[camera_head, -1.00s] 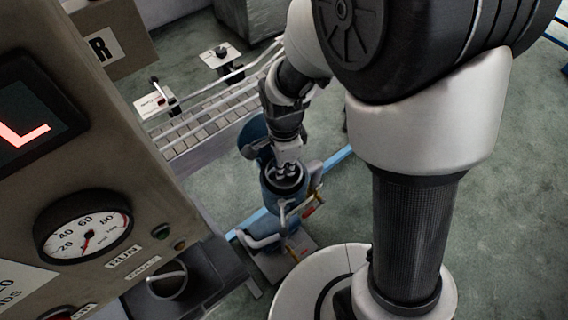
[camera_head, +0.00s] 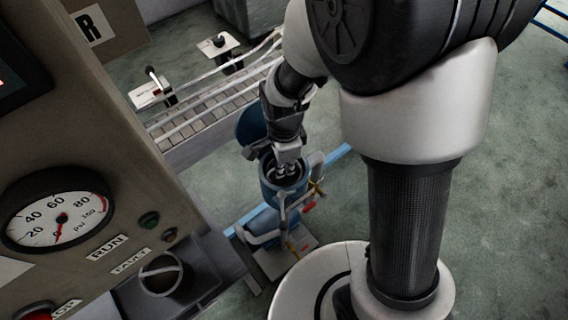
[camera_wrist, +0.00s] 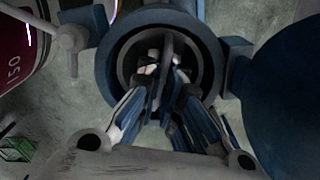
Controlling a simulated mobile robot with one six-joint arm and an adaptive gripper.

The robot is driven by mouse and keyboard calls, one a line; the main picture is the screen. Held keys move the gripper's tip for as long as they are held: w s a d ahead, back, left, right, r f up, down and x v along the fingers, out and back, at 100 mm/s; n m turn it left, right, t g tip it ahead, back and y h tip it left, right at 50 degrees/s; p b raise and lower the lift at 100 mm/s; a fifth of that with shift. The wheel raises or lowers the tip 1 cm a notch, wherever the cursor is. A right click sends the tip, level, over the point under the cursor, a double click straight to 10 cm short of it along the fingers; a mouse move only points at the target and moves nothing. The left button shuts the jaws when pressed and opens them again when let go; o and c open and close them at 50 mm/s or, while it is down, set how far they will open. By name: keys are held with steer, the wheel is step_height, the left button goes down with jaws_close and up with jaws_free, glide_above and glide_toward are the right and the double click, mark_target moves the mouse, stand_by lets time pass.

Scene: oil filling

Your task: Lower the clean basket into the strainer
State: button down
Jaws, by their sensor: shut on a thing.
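The strainer (camera_head: 283,188) is a blue upright pot with a dark open mouth, standing on the floor left of my base. Its round blue rim (camera_wrist: 112,28) rings the opening in the wrist view, and its round blue lid (camera_wrist: 285,105) is swung open to the right. My gripper (camera_wrist: 168,88) points down into the mouth, its fingers closed on a thin grey bar, the handle of the basket (camera_wrist: 172,45). The basket's body is mostly hidden inside the dark mouth and behind the fingers, so I cannot tell its depth or whether it touches the bottom.
A roller conveyor (camera_head: 205,120) lies behind. A red drum (camera_wrist: 25,45) and green crate (camera_wrist: 15,148) show in the wrist view. Floor at right is clear.

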steer(key=c, duration=1.7)
jaws_free()
step_height(320, 180, up, 11)
steer(key=s+d+r+n+t, duration=0.4)
steer(key=s+d+r+n, duration=0.7)
steer(key=s+n, duration=0.2)
steer(key=shift+s+r+n+t, duration=0.2)
steer(key=shift+s+n+t, duration=0.1)
steer(key=shift+n, duration=0.8)
